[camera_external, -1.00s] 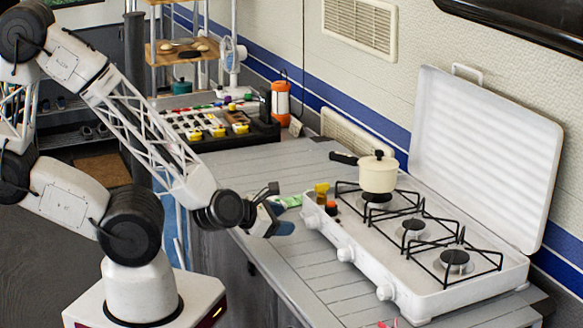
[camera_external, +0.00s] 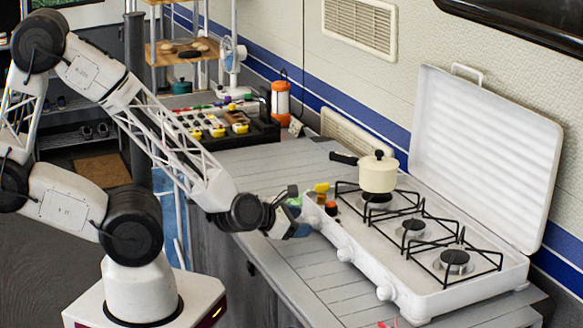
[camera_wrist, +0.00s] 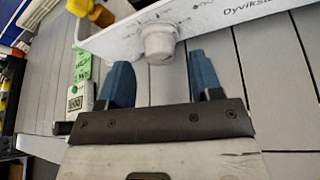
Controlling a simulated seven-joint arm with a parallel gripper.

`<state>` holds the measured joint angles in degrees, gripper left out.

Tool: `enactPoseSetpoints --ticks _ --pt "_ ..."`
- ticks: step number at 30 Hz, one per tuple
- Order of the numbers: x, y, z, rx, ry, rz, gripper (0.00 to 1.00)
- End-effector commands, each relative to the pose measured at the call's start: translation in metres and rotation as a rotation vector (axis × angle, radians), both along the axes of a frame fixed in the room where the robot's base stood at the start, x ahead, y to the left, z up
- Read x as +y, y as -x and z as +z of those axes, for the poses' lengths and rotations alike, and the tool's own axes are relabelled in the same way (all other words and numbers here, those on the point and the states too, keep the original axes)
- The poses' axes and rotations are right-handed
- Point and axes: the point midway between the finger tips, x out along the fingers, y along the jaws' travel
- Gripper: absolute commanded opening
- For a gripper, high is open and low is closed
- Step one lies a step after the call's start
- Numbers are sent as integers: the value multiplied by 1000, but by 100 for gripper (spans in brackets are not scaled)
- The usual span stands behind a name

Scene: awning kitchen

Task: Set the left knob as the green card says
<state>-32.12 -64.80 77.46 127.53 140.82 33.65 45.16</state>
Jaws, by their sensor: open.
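The left knob (camera_wrist: 158,43) is a white round knob on the front panel of the white stove (camera_external: 440,295). In the wrist view it lies just ahead of my gripper (camera_wrist: 160,80), roughly between the lines of the two blue fingers, which are open with nothing between them. In the external view my gripper (camera_external: 303,226) is at the stove's left front corner and hides the left knob. The green card (camera_wrist: 82,66) lies on the counter left of my fingers; its writing is too small to read. It shows partly behind my gripper in the external view (camera_external: 294,202).
The middle knob (camera_external: 345,254) and right knob (camera_external: 384,292) sit along the same panel. A small display device (camera_wrist: 80,97) lies by the card.

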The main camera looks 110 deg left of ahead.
Motion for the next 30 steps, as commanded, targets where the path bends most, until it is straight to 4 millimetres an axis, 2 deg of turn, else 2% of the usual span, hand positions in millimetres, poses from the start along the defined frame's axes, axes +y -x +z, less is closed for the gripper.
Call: enactPoseSetpoints --ticks 7,19,29,30 --pt "15 -11 -7 -1 -1 1 59" --pt "18 -13 -9 -1 -1 0 59" --pt "18 -13 -9 -1 -1 0 10" --pt "18 -13 -8 -1 -1 0 10"
